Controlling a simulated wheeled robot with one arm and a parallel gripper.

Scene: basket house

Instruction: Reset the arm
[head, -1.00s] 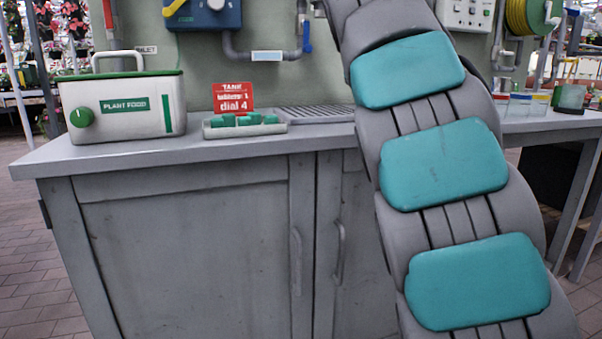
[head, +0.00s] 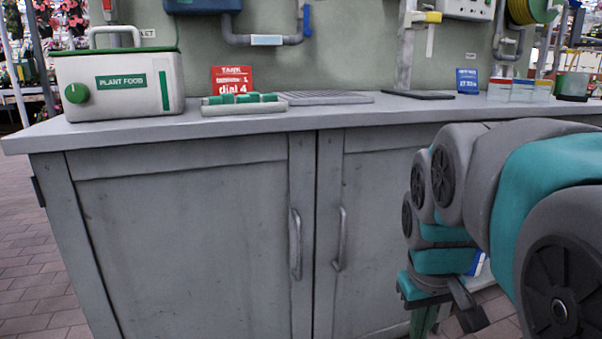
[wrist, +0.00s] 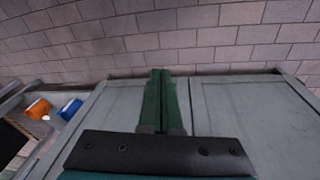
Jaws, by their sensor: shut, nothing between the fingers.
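My arm is folded low at the right of the head view, in front of the grey bench cabinet (head: 200,230). My gripper (head: 424,322) points down beside the cabinet front, partly cut off by the lower frame edge. In the wrist view my gripper (wrist: 160,74) shows two dark green fingers pressed together with nothing between them. Past the fingertips are the grey cabinet doors (wrist: 240,105) and the brick floor (wrist: 200,45). The fingers look apart from the doors, though the exact gap is hard to tell.
On the bench top (head: 160,131) stand a plant food box (head: 118,92), a tray of green pieces (head: 243,109), a red sign (head: 232,79) and a blue sign (head: 467,81). Handles (head: 341,240) project from the doors. Orange (wrist: 38,108) and blue (wrist: 70,108) items lie left in the wrist view.

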